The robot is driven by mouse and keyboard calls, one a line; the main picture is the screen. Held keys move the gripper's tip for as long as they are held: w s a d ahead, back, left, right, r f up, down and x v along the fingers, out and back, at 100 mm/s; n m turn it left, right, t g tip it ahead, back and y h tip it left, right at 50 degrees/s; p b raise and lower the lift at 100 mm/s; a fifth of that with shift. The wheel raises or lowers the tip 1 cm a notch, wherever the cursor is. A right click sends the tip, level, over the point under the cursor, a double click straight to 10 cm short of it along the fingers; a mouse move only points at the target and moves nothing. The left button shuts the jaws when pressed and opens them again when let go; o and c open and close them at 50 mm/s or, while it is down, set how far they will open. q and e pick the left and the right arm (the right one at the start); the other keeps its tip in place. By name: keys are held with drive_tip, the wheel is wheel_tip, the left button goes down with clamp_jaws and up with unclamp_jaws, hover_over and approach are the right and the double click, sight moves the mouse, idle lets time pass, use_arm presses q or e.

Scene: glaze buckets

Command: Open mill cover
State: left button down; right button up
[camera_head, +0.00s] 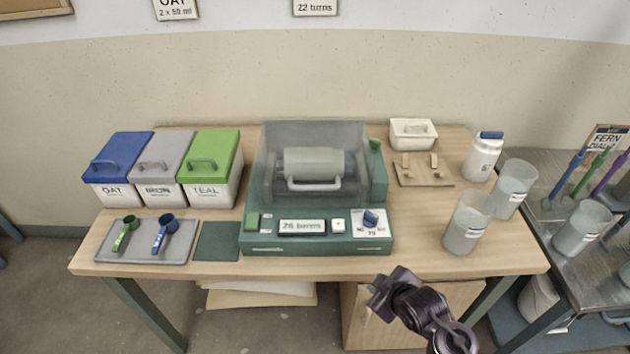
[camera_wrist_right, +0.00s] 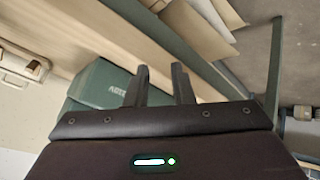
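The green mill (camera_head: 318,243) stands in the middle of the wooden table. Its clear grey cover (camera_head: 312,133) is down over a pale drum (camera_head: 313,162), with a light handle (camera_head: 314,186) across the cover's front. The front panel has a "28 turns" style display (camera_head: 302,226), a green button and a blue knob (camera_head: 370,218). My right gripper (camera_head: 381,297) is in front of the table's front edge, below and right of the mill, apart from it. In the right wrist view its two fingers (camera_wrist_right: 162,85) stand apart with nothing between them. My left gripper is not in view.
Blue, grey and green lidded bins (camera_head: 210,157) stand at the left, behind a tray (camera_head: 145,252) with two scoops. Clear glaze buckets (camera_head: 466,222) and a white jar (camera_head: 483,157) stand at the right. A wooden rest (camera_head: 423,178) lies behind. A metal side table (camera_head: 560,240) adjoins the right.

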drive_tip(key=w+a+r+n+t+y, duration=0.3)
drive_tip(key=w+a+r+n+y, duration=0.15)
drive_tip(key=w+r+n, duration=0.45)
drive_tip(key=n+y+p, duration=0.1)
drive_tip(key=n+y, duration=0.4)
drive_tip(key=n, duration=0.1)
approach(317, 186)
drive_tip(key=f+x, duration=0.1)
drive_tip(key=x, duration=0.2)
drive_tip(key=shift+t+h, duration=0.25)
drive_tip(key=shift+t, duration=0.05)
drive_tip(key=p+x, duration=0.1)
drive_tip(key=x, duration=0.6)
drive_tip(key=shift+a+r+p, duration=0.15)
drive_tip(key=shift+a+p, duration=0.05)
drive_tip(key=shift+p, duration=0.15)
drive_tip(key=shift+s, duration=0.1)
drive_tip(key=shift+c, duration=0.3)
clamp_jaws()
